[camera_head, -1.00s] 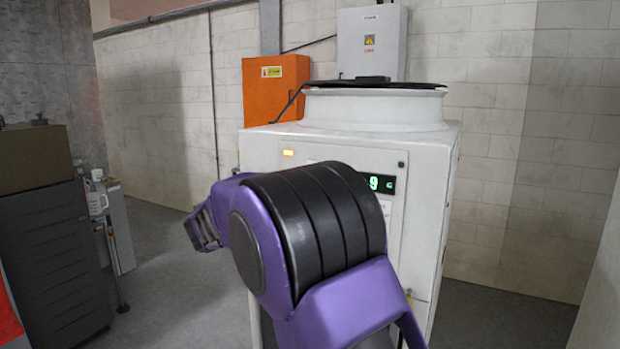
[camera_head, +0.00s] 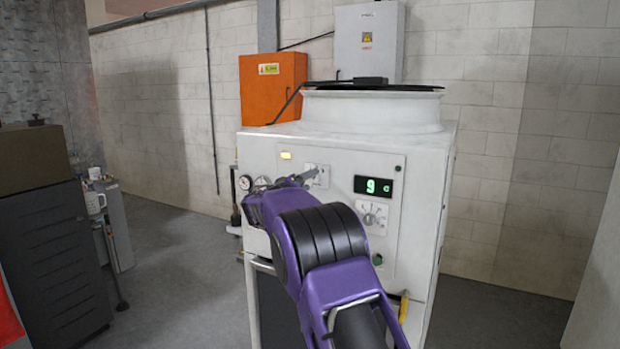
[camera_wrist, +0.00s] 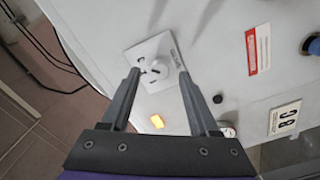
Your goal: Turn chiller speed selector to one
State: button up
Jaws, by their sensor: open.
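A square white selector plate with a round knob (camera_wrist: 155,63) shows ahead of my gripper (camera_wrist: 159,78) in the wrist view. My gripper is open, and its two fingers frame the knob, one on each side in the picture. Contact cannot be told. In the head view my gripper (camera_head: 302,178) is in front of the panel, at the upper selector plate (camera_head: 317,171), partly hiding it. A second dial plate (camera_head: 373,217) sits lower right, under the green "9 c" display (camera_head: 375,185). I cannot read the labels on either plate.
The white chiller (camera_head: 420,170) carries a yellow lit lamp (camera_head: 286,155) and round gauges (camera_head: 245,182) at left. A red-and-white label (camera_wrist: 258,50) is in the wrist view. An orange box (camera_head: 270,88) hangs behind.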

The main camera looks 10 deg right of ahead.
jog(key=shift+w+d, duration=0.45)
jog(key=shift+w, duration=0.1)
grip_shut()
